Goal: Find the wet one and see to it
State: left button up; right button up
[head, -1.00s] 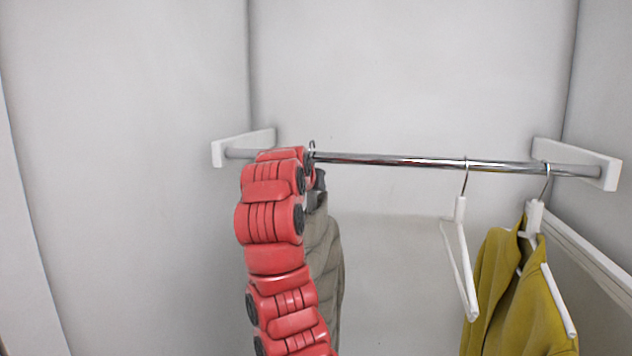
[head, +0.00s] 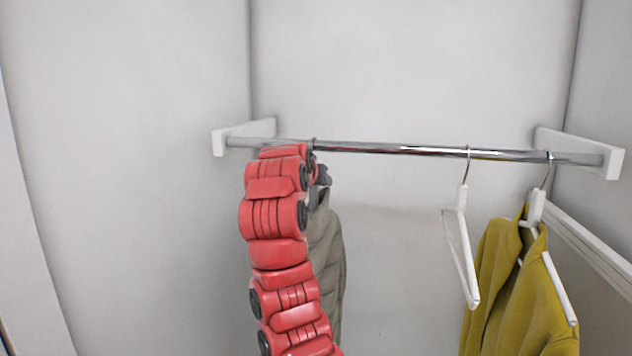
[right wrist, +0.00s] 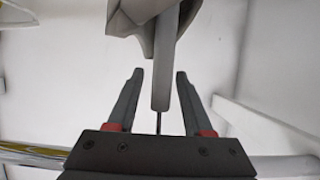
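A grey-brown padded garment (head: 326,260) hangs at the left part of the chrome rod (head: 400,149), partly hidden behind my red arm. In the right wrist view its grey cloth (right wrist: 143,20) is at the top, with the pale hanger (right wrist: 161,75) and its thin hook stem coming down between my fingers. My right gripper (right wrist: 159,72) is open around the hanger, with gaps on both sides. In the head view the right gripper (head: 322,176) is mostly hidden. A mustard-yellow garment (head: 497,290) hangs on a white hanger at the right. No wetness is discernible on either garment. My left gripper is not in view.
An empty white hanger (head: 460,245) hangs between the two garments. White brackets hold the rod at the left (head: 218,143) and right (head: 612,162), close to the alcove walls. A white ledge (head: 590,245) runs along the right wall. The rod's middle is clear.

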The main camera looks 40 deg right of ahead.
jog(key=shift+f, duration=0.1)
jog(key=shift+s+a+b, duration=0.15)
jog(key=shift+a+b, duration=0.05)
jog(key=shift+b, duration=0.15)
jog(key=b+v, duration=0.4)
jog(key=v, duration=1.3)
jog(key=shift+d, duration=0.1)
